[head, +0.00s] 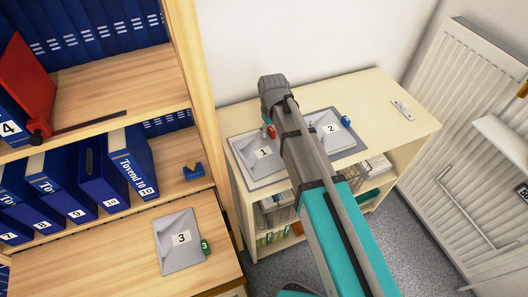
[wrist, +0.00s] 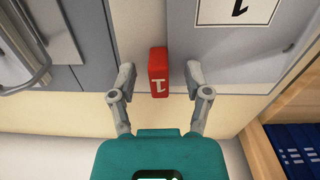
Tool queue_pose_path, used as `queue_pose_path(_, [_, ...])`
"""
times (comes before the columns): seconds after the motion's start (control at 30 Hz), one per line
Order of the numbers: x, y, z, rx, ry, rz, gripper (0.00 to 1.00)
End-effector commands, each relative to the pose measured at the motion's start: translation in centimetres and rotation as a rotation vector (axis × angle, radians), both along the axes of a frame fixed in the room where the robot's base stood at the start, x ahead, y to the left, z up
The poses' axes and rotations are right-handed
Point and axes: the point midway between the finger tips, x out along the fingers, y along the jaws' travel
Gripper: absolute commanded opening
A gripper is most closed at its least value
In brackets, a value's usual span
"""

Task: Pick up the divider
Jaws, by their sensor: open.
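A grey divider labelled 1 (head: 254,163) lies flat on the cream low shelf unit (head: 385,85). It also shows in the wrist view (wrist: 215,70). Its red tab (wrist: 159,72), marked 1, sticks out past its edge. My gripper (wrist: 160,76) is open, with one finger on each side of the red tab and a gap on both sides. I cannot tell how far the fingertips are above it. In the head view my arm hides the gripper. A divider labelled 2 (head: 322,142) with a blue tab lies to the right, and a divider labelled 3 (head: 176,239) with a green tab lies on the wooden shelf.
The wooden bookcase (head: 187,75) with blue binders (head: 103,178) stands close on the left. A white radiator (head: 455,110) is at the right. A small white item (head: 402,109) lies on the cream top, which is otherwise clear at the right.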

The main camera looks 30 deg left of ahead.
Motion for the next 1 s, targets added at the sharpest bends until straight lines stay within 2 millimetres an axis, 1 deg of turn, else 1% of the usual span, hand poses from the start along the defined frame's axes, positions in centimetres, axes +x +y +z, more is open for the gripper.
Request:
queue_pose_path(0.27, [0.0,0.01,0.0,0.0,0.0,0.0,0.63])
queue_pose_path(0.3, [0.0,0.01,0.0,0.0,0.0,0.0,0.55])
queue_pose_path(0.37, [-0.01,0.02,0.0,0.0,0.0,0.0,0.44])
queue_pose_path(0.4, [-0.01,0.02,0.0,0.0,0.0,0.0,0.37])
queue_pose_path(0.47, [-0.01,0.02,0.0,0.0,0.0,0.0,0.26])
queue_pose_path(0.6, [-0.02,0.02,0.0,0.0,0.0,0.0,0.0])
queue_pose_path(1.0, [-0.04,0.04,0.04,0.0,0.0,0.001,0.0])
